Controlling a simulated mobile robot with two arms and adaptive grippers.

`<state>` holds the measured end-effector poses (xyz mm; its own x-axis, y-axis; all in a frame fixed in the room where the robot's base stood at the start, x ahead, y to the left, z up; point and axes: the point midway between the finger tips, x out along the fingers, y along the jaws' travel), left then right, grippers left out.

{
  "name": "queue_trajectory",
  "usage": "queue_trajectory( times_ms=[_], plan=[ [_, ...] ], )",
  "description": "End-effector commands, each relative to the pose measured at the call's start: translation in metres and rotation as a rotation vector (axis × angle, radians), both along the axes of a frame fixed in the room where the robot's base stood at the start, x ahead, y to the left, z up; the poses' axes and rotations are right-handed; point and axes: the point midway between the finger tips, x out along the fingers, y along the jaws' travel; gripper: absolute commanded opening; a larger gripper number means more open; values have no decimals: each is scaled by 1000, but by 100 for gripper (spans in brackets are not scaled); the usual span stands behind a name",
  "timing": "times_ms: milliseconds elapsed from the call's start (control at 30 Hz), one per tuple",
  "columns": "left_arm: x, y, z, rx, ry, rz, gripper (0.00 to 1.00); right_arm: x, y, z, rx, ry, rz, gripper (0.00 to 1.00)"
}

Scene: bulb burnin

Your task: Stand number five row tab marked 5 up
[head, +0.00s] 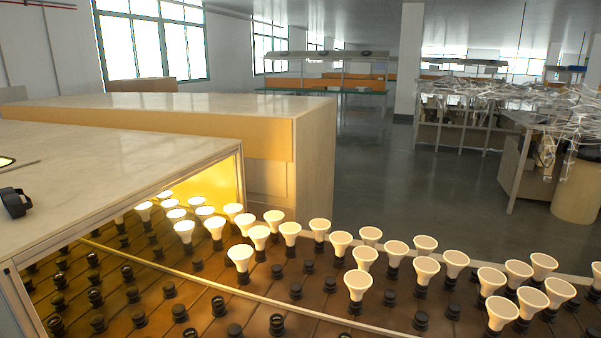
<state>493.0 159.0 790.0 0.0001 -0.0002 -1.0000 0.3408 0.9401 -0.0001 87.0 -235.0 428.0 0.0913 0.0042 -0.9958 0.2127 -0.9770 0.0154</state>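No row tab marked 5 can be made out in the head view. Rows of black sockets (276,325) run across a brown burn-in rack (250,308). White reflector bulbs (357,283) stand face up in many of the sockets, mostly in the rows towards the back. Several sockets at the front and left are empty. Some bulbs at the left, under the hood, glow warm yellow. Neither of my grippers is in view.
A pale-topped hood (110,180) covers the rack's left part, with a small black object (15,203) on top. A long counter (220,108) stands behind. Cluttered workbenches (510,125) and a round bin (577,190) are at right. Grey floor (410,190) between is clear.

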Motion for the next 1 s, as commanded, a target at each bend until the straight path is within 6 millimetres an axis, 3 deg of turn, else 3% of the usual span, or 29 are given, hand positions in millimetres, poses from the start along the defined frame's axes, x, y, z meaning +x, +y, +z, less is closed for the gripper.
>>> queue_trajectory(
  times_ms=[1000],
  plan=[
    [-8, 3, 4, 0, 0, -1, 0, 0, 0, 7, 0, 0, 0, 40]
  ],
)
